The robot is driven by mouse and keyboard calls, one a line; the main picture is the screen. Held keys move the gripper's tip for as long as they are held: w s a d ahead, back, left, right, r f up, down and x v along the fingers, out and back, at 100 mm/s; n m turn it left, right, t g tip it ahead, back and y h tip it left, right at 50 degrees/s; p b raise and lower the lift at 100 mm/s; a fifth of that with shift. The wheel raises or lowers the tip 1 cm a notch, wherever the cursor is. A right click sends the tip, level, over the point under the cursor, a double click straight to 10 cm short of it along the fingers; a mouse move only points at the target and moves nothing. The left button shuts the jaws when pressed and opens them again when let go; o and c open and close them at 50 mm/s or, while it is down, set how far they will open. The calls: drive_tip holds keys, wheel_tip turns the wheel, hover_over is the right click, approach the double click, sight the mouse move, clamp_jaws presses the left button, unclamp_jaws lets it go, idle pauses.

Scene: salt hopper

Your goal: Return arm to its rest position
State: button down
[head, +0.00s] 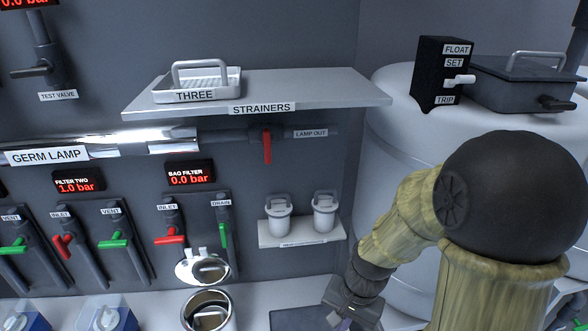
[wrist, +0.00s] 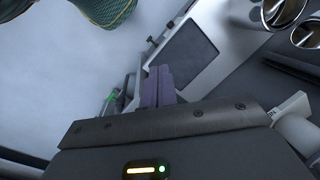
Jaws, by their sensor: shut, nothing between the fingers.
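My arm comes in from the right of the head view and bends down to the bottom edge. My gripper (head: 342,324) is low over the counter in front of the wall, partly cut off by the frame. In the wrist view its purple fingers (wrist: 158,86) are together with nothing between them. Beyond them lies a dark grey panel in a pale frame (wrist: 188,52).
The STRAINERS shelf (head: 340,93) holds a strainer tray marked THREE (head: 195,96). A white tank (head: 392,140) stands behind my arm at right. A metal filter housing (head: 210,312) stands left of my gripper. Two lidded white cups (head: 278,222) sit on a small ledge.

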drive_tip(key=d+r+n+t+h, duration=0.2)
drive_tip(key=d+r+n, duration=0.2)
drive_tip(key=d+n, duration=0.1)
drive_tip(key=shift+s+r+t, duration=0.15)
drive_tip(key=shift+s+t, duration=0.15)
drive_tip(key=shift+t, duration=0.1)
